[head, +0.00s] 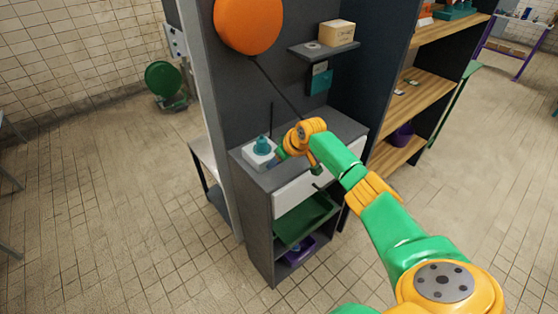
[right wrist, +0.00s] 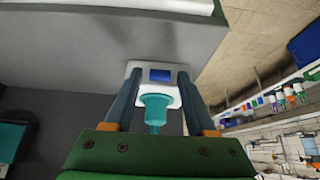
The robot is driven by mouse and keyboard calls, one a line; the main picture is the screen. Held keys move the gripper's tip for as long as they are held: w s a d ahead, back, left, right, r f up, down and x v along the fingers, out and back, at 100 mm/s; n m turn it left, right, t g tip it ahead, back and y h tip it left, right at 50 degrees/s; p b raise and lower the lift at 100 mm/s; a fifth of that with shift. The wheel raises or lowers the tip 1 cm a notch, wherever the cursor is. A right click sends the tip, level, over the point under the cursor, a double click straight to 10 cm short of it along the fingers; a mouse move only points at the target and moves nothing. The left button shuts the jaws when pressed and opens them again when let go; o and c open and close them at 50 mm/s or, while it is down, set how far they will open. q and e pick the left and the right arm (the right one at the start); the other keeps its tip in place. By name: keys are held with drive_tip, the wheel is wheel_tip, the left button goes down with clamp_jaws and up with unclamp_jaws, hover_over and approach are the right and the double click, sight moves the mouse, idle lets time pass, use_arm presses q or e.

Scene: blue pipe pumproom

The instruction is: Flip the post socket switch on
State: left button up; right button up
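A white socket box (head: 260,154) with a teal plug-like piece (head: 262,145) on top sits on the dark counter of the cabinet, near its left end. In the right wrist view, the white box (right wrist: 132,70) shows a dark blue square (right wrist: 161,76), which may be the switch, beside the teal piece (right wrist: 155,110). My right gripper (head: 279,158) is at the box's right side in the head view. In the right wrist view its fingers (right wrist: 157,82) are apart, one on each side of the box and teal piece. Contact cannot be told. My left gripper is not in view.
A dark back panel with a large orange disc (head: 248,24) and a small shelf (head: 324,50) rises behind the counter (head: 338,126). A wooden-shelved rack (head: 420,92) stands to the right. The tiled floor (head: 110,210) at left is largely clear.

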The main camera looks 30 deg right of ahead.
drive_tip(key=shift+o, duration=1.4)
drive_tip(key=v, duration=0.7)
